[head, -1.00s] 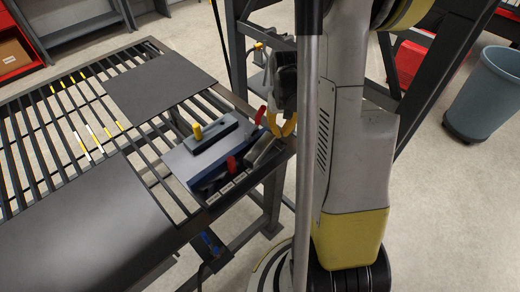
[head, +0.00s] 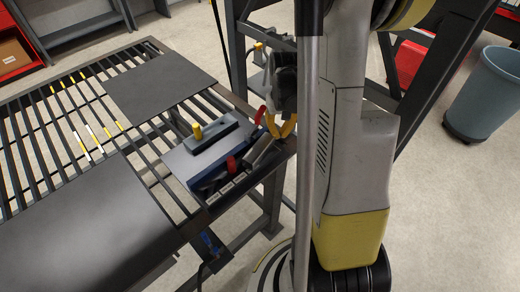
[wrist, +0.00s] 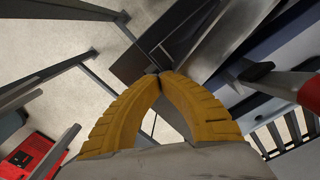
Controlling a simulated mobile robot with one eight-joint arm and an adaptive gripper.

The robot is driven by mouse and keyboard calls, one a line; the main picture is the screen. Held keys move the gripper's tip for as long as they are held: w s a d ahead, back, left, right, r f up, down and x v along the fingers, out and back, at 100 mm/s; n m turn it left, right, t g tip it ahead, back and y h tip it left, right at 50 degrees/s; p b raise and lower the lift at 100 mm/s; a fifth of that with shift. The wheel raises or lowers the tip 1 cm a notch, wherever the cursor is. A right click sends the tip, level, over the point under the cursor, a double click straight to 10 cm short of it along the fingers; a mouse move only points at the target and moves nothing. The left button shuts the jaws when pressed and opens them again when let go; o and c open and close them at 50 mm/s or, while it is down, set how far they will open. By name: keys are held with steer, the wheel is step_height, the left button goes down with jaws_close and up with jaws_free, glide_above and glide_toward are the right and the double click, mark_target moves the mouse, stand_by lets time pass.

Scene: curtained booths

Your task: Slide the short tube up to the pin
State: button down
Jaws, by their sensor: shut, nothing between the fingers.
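My gripper (wrist: 159,74) has yellow ribbed fingers whose tips meet, with nothing between them. In the head view my gripper (head: 281,133) is at the right end of the fixture on the table's corner. A grey metal piece (head: 262,150), possibly the short tube, lies just below and left of the fingers. In the wrist view a long grey metal piece (wrist: 238,28) runs beyond the fingertips, beside a dark block. I cannot tell whether the fingers touch it. A yellow upright peg (head: 197,131) stands on a dark block; I cannot tell whether it is the pin.
Red-handled clamps (head: 232,163) sit on the fixture, and one red handle (wrist: 309,93) is close right of the fingers. The slatted table (head: 60,125) carries dark sheets (head: 160,85). A grey bin (head: 486,95) stands on the floor at right.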

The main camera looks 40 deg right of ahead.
steer(key=shift+a, duration=1.35)
stand_by(0.4)
steer(key=shift+d, duration=0.15)
steer(key=shift+d+b, duration=0.3)
steer(key=shift+d, duration=0.2)
steer(key=shift+r, duration=0.1)
step_height(320, 180, up, 8)
steer(key=d+p, duration=0.1)
steer(key=p, duration=0.4)
steer(key=shift+p, duration=0.35)
stand_by(0.5)
